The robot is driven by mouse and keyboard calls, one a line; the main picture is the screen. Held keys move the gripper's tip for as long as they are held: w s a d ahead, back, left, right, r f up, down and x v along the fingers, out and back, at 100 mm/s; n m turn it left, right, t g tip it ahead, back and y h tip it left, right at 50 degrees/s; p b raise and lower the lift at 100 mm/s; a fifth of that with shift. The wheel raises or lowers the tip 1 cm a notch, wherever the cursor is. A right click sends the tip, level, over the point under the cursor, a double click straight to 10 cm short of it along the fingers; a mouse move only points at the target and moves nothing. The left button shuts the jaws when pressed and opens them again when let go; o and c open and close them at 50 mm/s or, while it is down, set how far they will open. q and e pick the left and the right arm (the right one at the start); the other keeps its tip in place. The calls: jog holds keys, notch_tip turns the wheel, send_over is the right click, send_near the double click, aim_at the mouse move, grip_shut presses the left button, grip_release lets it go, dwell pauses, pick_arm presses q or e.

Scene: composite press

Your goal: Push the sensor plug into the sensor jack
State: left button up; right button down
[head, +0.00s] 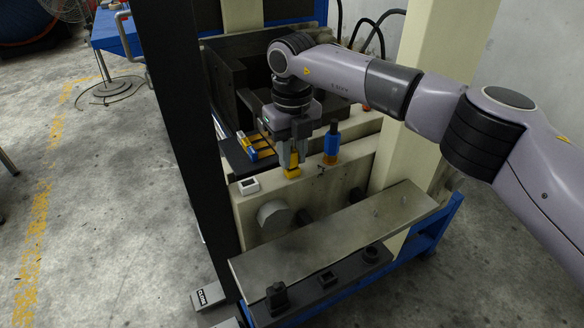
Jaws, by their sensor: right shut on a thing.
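My right gripper (292,156) points down over the top ledge of the press (312,183). It is shut on a yellow piece, which I take to be the sensor plug (292,172). The plug is upright, and its lower end is at the ledge; I cannot tell whether it is seated in anything. The sensor jack cannot be picked out for sure; the spot under the yellow piece is hidden. A blue upright connector (331,147) stands on the ledge just right of the gripper. My left gripper is not in view.
A small white box with a dark top (249,185) sits on the ledge to the left. Blue and yellow parts (259,147) lie behind it on a dark shelf. A dark post (176,120) and a pale column (419,90) flank the space. A grey plate (335,240) lies in front.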

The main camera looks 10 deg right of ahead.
jog(key=shift+f, duration=0.2)
dwell(0.6)
jog(key=c, duration=0.8)
grip_release()
jog(key=shift+c, duration=0.2)
